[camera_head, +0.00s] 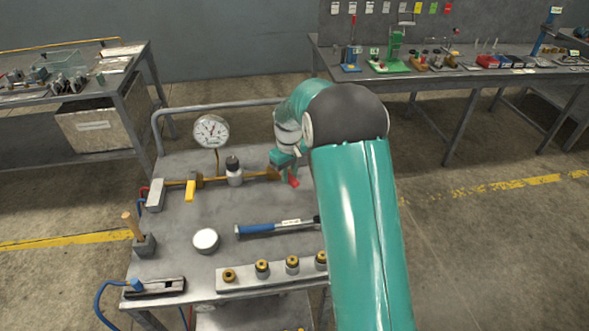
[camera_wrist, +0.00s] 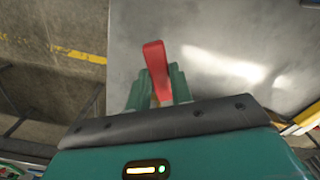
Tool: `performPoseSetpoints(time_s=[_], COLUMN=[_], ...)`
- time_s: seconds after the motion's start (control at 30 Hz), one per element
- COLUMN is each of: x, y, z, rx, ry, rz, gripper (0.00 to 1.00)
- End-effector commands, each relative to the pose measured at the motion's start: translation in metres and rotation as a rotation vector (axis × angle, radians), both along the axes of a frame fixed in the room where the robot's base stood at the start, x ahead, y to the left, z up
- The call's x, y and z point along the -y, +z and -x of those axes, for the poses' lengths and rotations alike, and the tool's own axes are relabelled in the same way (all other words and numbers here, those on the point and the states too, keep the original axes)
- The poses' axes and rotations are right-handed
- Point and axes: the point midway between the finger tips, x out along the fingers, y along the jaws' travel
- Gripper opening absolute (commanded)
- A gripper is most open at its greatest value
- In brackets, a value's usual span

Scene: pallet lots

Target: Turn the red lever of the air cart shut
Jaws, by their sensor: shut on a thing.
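The red lever (camera_wrist: 156,68) shows in the wrist view between the two fingers of my gripper (camera_wrist: 157,88), which is shut on it. In the head view, a bit of the red lever (camera_head: 293,182) shows just below my gripper (camera_head: 285,165), at the right end of the brass pipe (camera_head: 218,180) on the air cart (camera_head: 180,235). My teal arm covers the right side of the cart. The lever's pivot is hidden, so I cannot tell its exact angle to the pipe.
A pressure gauge (camera_head: 211,131), a yellow lever (camera_head: 190,190) and a blue-handled tool (camera_head: 277,227) are on the cart. A mallet (camera_head: 140,238) stands at its left edge. Workbenches stand behind left (camera_head: 120,95) and right (camera_head: 480,75). The floor at right is open.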

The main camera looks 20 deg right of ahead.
Motion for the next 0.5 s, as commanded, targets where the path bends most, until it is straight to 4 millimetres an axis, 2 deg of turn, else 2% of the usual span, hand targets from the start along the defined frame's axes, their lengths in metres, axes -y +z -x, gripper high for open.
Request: performPoseSetpoints(time_s=[0.5], x=[-0.037], y=[0.000], z=[0.004], rx=[-0.002], ry=[-0.414], rz=[0.000], gripper=[0.00])
